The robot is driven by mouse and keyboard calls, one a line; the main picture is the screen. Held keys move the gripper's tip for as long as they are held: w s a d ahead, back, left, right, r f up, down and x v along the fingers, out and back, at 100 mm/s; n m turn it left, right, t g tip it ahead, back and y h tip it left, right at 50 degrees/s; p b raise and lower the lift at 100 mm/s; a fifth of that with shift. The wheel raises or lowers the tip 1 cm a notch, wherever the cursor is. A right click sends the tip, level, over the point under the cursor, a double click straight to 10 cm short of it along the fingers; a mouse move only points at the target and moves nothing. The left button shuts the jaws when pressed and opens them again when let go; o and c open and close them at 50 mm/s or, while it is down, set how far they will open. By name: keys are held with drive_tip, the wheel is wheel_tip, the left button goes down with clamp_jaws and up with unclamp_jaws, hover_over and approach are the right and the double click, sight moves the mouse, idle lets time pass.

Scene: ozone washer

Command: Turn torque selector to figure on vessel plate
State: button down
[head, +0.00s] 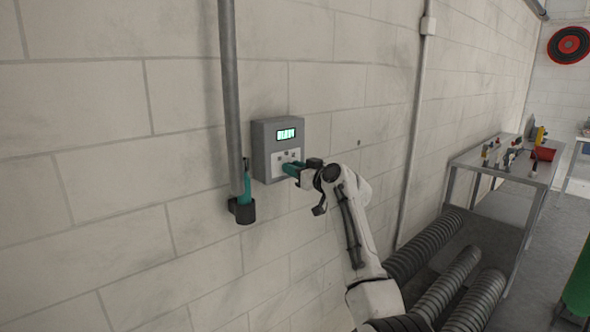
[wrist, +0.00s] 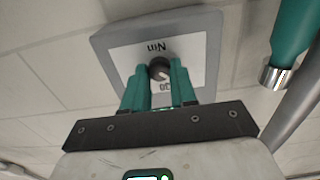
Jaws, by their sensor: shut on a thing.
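The torque selector is a small dark round knob (wrist: 159,67) on the pale face of a grey box (wrist: 213,26). In the wrist view the face shows upside-down, with "Nm" above the knob and a partly covered "30" below it. My gripper (wrist: 158,73) has its two teal fingers shut on the knob, one on each side. In the head view the box (head: 262,152) hangs on the wall with a lit green display (head: 286,134), too small to read. My gripper (head: 292,168) is at its lower face and hides the knob there. I cannot make out a vessel plate.
A grey vertical pipe (head: 229,90) and a teal-handled tool in a dark holder (head: 242,210) are close left of the box. A thinner conduit (head: 415,130) runs down the wall to the right. Ribbed hoses (head: 425,250) and a metal bench (head: 500,165) are farther right.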

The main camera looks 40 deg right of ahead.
drive_tip(key=shift+m, duration=0.4)
drive_tip(key=shift+d+m, duration=0.1)
drive_tip(key=shift+m, duration=3.9)
drive_tip(key=shift+p, duration=0.3)
drive_tip(key=c, duration=0.9)
unclamp_jaws()
drive_tip(key=s+b, duration=0.2)
drive_tip(key=s, duration=0.8)
drive_tip(key=shift+s+d, duration=0.2)
drive_tip(key=shift+s, duration=0.2)
drive_tip(key=shift+f, duration=0.1)
